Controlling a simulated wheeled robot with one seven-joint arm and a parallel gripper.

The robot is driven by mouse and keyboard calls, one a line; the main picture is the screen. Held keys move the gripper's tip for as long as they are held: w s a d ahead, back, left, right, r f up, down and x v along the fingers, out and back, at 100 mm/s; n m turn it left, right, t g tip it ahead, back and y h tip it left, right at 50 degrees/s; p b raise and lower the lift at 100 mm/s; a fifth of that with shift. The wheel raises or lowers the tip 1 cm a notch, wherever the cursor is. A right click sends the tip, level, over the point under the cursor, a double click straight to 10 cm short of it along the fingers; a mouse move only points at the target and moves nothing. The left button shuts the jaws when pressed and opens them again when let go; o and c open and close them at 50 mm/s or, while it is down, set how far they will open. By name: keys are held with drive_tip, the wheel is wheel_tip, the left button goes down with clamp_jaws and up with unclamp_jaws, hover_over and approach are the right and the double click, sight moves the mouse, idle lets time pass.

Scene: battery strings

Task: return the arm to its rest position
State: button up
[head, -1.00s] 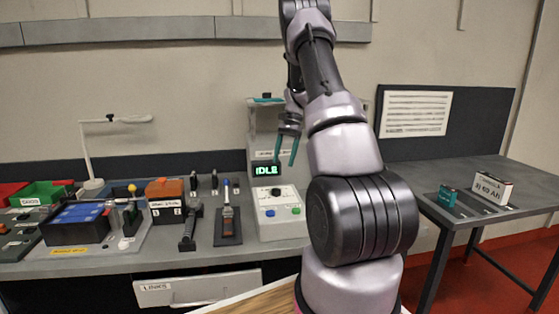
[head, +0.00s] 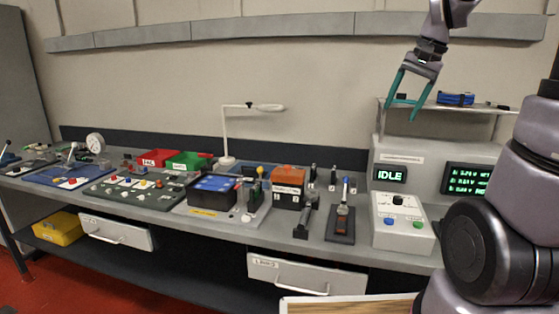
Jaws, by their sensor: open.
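My gripper (head: 406,100) is at the upper right of the head view, with its two teal fingers spread apart and pointing down. Nothing is between the fingers. It appears in front of the shelf of the grey tester unit (head: 376,160), whose left screen reads IDLE. I cannot tell the exact gap between the fingers and the shelf. My arm links fill the right edge of the view.
The long grey bench (head: 170,212) holds a blue-topped battery tray (head: 216,190), an orange-topped box (head: 288,187), red (head: 157,158) and green bins (head: 189,161) and a white lamp (head: 226,135). A blue item (head: 455,98) lies on the shelf.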

drive_tip(key=s+a+r+n+t, duration=0.1)
drive_tip(key=s+a+t, duration=0.1)
drive_tip(key=s, duration=0.5)
drive_tip(key=s+a+r+n+t, duration=0.1)
drive_tip(key=s+a+n+t, duration=0.1)
drive_tip(key=s+a, duration=0.2)
drive_tip(key=s, duration=0.3)
drive_tip(key=shift+s+r, duration=0.15)
drive_tip(key=shift+s, duration=0.25)
idle(0.9)
